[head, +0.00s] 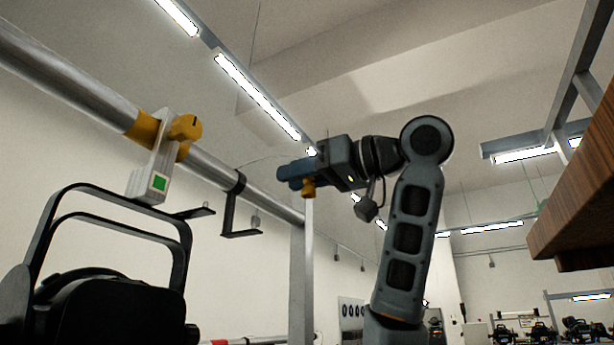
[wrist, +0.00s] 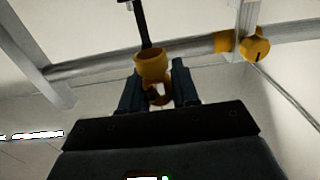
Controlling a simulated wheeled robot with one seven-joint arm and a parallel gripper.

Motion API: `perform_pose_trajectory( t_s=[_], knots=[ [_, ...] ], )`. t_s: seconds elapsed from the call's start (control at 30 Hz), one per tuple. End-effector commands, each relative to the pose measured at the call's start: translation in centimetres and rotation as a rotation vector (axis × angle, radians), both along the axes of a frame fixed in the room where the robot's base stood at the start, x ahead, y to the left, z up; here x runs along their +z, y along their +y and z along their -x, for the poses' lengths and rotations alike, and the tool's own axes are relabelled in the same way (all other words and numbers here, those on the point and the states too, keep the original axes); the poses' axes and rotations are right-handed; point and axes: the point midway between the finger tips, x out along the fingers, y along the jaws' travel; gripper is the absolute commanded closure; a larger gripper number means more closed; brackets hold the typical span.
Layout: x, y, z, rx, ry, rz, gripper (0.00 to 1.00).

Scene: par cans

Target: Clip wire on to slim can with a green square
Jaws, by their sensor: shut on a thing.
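A white clamp with a green square (head: 159,184) hangs on the metal bar at left in the head view. Its yellow knob (head: 186,127) also shows at upper right in the wrist view (wrist: 255,48). Below it is a black can (head: 110,305) with a looped yoke (head: 115,195); I cannot tell whether yoke and clamp join. My gripper (head: 287,177) is right of the clamp, by the bar. In the wrist view its blue fingers (wrist: 156,84) are shut on a yellow clip (wrist: 153,66) with a hooked lower part. The wire is barely visible.
The metal bar (head: 85,90) runs from upper left towards an upright post (head: 302,270). A black bracket (head: 232,205) hangs on the bar between the clamp and my gripper. A wooden slab (head: 575,220) juts in at right.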

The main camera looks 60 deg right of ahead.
Motion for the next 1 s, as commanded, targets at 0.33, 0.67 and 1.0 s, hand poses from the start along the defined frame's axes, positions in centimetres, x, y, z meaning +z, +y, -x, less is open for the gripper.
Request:
perform_pose_trajectory(
  t_s=[0.33,0.67,1.0],
  knots=[
    [0.0,0.9,-1.3,0.001,0.000,0.000,1.00],
    [-0.1,1.8,-2.5,0.000,0.001,0.000,1.00],
    [-0.1,2.7,-3.7,0.001,0.000,0.000,1.00]
  ],
)
